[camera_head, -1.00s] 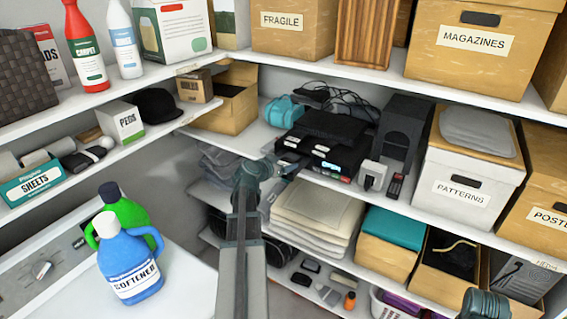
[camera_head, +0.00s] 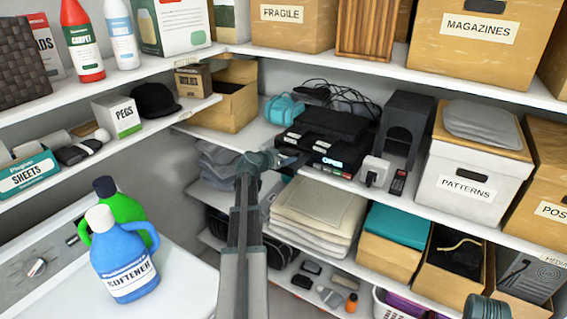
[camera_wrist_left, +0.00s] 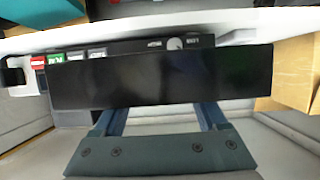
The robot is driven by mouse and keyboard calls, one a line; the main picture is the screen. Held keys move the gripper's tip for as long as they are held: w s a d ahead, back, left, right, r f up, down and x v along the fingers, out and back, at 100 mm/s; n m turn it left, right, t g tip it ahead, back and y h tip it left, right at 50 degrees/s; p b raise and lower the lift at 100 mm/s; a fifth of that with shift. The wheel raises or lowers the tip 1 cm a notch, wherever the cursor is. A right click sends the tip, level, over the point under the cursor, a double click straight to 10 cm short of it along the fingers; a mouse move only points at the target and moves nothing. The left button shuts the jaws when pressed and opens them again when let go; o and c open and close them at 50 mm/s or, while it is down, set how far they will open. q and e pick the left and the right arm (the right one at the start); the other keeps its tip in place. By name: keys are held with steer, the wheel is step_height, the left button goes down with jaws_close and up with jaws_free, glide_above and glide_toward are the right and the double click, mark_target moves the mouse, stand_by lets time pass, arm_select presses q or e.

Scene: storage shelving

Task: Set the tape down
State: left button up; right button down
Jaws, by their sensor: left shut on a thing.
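The tape is a flat black slab (camera_wrist_left: 160,80) that fills the middle of the left wrist view. My left gripper (camera_wrist_left: 165,118) is shut on it, one finger near each side of the view. In the head view my left gripper (camera_head: 280,160) is at the front edge of the middle shelf, left of the black player (camera_head: 318,150). There the tape is small and dark and hard to make out. The player has a lit display that seems to read OPEN. The fingertips are hidden by the tape in the wrist view.
A white plug adapter (camera_head: 375,170) and a remote (camera_head: 398,182) lie right of the player. A dark speaker-like box (camera_head: 405,130) stands behind them. Left of the player are a teal bundle (camera_head: 283,108) and an open cardboard box (camera_head: 228,105). Folded towels (camera_head: 315,212) lie below.

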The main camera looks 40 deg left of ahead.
arm_select(q)
steer(key=shift+r, duration=0.1)
steer(key=shift+f, duration=0.25)
steer(key=o, duration=1.4)
steer(key=shift+r, duration=0.25)
steer(key=p+v, duration=0.4)
steer(key=v, duration=0.8)
steer(key=shift+s+p, duration=0.1)
steer(key=shift+p, duration=0.3)
